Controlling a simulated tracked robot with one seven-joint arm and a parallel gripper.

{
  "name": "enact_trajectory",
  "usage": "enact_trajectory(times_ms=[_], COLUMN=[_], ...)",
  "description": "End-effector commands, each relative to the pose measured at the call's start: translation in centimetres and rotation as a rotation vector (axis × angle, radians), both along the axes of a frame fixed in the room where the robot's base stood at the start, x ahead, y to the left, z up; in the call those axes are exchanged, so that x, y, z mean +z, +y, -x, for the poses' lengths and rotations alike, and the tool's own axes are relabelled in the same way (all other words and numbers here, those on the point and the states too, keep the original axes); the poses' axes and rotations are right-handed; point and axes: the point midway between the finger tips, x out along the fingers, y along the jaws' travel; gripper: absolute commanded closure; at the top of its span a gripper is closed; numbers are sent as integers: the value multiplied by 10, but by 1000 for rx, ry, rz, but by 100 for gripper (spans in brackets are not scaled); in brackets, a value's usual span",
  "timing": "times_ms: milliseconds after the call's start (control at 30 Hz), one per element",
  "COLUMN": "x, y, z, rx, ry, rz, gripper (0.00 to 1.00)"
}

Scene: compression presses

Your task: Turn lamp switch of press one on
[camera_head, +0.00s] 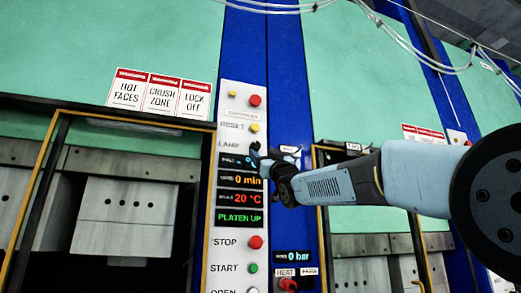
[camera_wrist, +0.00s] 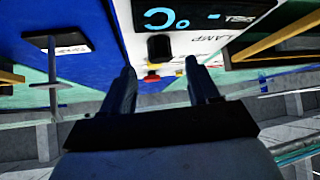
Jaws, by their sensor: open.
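The light control panel (camera_head: 231,110) of the left press stands on the blue column, with a LAMP label (camera_head: 229,144). The lamp switch shows in the wrist view as a small black knob (camera_wrist: 159,47) beside the LAMP label (camera_wrist: 206,42). My gripper (camera_head: 258,161) is in front of the panel, just below the LAMP row in the head view. In the wrist view my gripper (camera_wrist: 160,65) is open, its two fingers apart, and the knob appears between and beyond the tips. Contact is not visible. The knob's turned position cannot be told.
Displays (camera_head: 240,180) sit below the LAMP row, with a red STOP button (camera_head: 255,242) and green START button (camera_head: 253,268) lower down. A yellow button (camera_head: 254,128) and a red button (camera_head: 255,100) are above. A handle-like part (camera_wrist: 51,65) sticks out from the blue column.

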Motion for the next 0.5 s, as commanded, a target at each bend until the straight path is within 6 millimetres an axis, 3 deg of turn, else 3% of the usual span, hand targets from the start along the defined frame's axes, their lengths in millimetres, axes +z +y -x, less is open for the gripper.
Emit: enact_trajectory(times_ms=[200,500], x=[21,33], y=[12,18], z=[-20,-30], rx=[0,0], ry=[0,0], rz=[0,0], gripper=[40,40])
